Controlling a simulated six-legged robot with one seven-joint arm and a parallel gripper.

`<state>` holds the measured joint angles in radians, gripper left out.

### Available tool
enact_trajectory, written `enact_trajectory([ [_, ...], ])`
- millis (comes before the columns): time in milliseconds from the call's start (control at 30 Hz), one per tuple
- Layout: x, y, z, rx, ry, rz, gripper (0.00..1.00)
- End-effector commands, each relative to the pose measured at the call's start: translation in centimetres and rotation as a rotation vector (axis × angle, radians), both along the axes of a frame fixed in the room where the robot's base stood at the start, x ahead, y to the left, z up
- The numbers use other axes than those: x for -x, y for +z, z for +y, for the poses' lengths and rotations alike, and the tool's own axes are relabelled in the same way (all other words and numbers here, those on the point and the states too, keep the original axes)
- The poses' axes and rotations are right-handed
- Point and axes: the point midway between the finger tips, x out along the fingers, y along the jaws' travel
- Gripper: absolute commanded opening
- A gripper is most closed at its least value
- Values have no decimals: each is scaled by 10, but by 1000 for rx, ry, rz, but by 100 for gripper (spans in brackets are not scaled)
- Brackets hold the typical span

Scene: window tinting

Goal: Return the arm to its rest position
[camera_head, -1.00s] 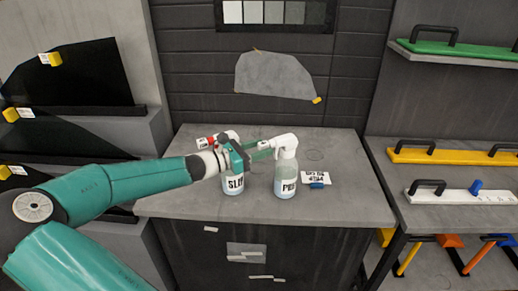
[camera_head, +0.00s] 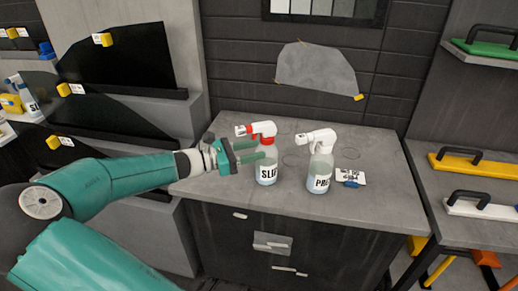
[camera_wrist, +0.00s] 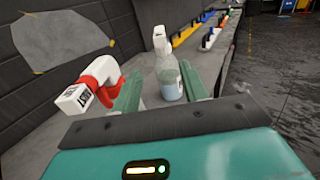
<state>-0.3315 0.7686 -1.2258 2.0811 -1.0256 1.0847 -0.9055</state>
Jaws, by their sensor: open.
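My teal arm reaches in from the lower left in the head view. My gripper (camera_head: 250,154) is open, its two green fingers pointing right at the left side of the counter. The bottle labelled SLIP (camera_head: 267,174), with a red and white spray head, stands upright close to the fingertips; I cannot tell if they touch it. In the wrist view its spray head (camera_wrist: 92,88) is left of the fingers (camera_wrist: 165,92). The bottle labelled PREP (camera_head: 318,180), with a white spray head, stands upright to the right. It shows beyond the fingers in the wrist view (camera_wrist: 168,75).
A grey film sheet (camera_head: 316,70) hangs on the black wall. Dark film panels (camera_head: 120,60) stand at left.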

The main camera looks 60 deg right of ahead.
Motion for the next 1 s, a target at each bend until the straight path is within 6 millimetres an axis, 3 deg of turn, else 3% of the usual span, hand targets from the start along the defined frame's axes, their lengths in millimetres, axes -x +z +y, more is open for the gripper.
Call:
enact_trajectory([
  [567,1,-4,1,-9,-1,-18,44],
  [767,2,-47,20,-105,-20,-233,44],
  [900,-8,-85,55,-203,-54,-475,44],
  [1000,-20,-103,85,-269,-86,-643,44],
])
